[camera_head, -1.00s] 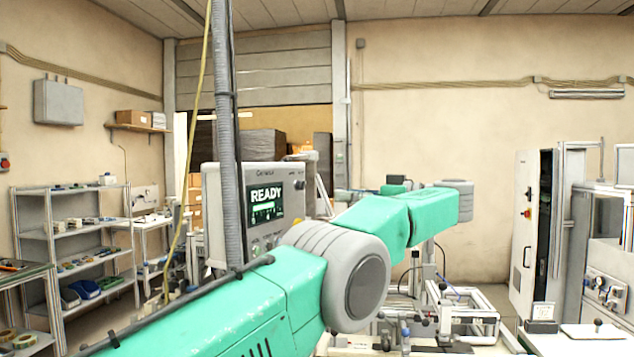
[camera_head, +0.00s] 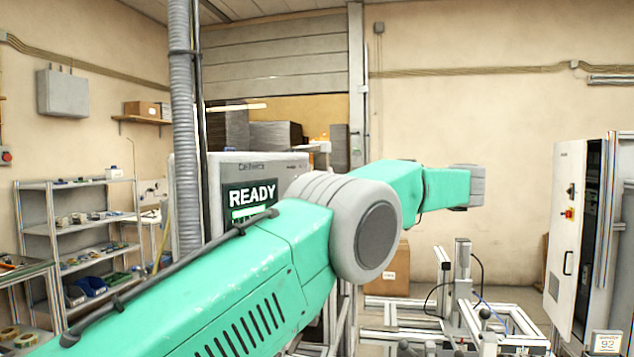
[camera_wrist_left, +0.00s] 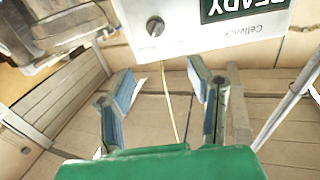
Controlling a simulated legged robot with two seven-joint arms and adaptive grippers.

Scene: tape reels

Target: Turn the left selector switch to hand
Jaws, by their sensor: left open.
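The light grey control panel (camera_head: 262,166) stands at the middle left in the head view, with a dark screen (camera_head: 250,196) reading READY. My left arm (camera_head: 290,250) covers its lower part, so no selector switch shows there. In the left wrist view the panel (camera_wrist_left: 190,38) appears upside down along the top edge. A round grey knob (camera_wrist_left: 155,27) sits beside its screen (camera_wrist_left: 228,6); I cannot tell whether it is a selector. My left gripper (camera_wrist_left: 160,75) is open and empty, its blue-padded fingers apart from the panel. My right gripper is not in view.
A thick grey hose (camera_head: 185,130) hangs left of the panel. A shelf rack (camera_head: 85,230) stands at the left. A metal-profile fixture (camera_head: 465,300) stands at the lower right. An open white cabinet (camera_head: 568,230) is at the far right.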

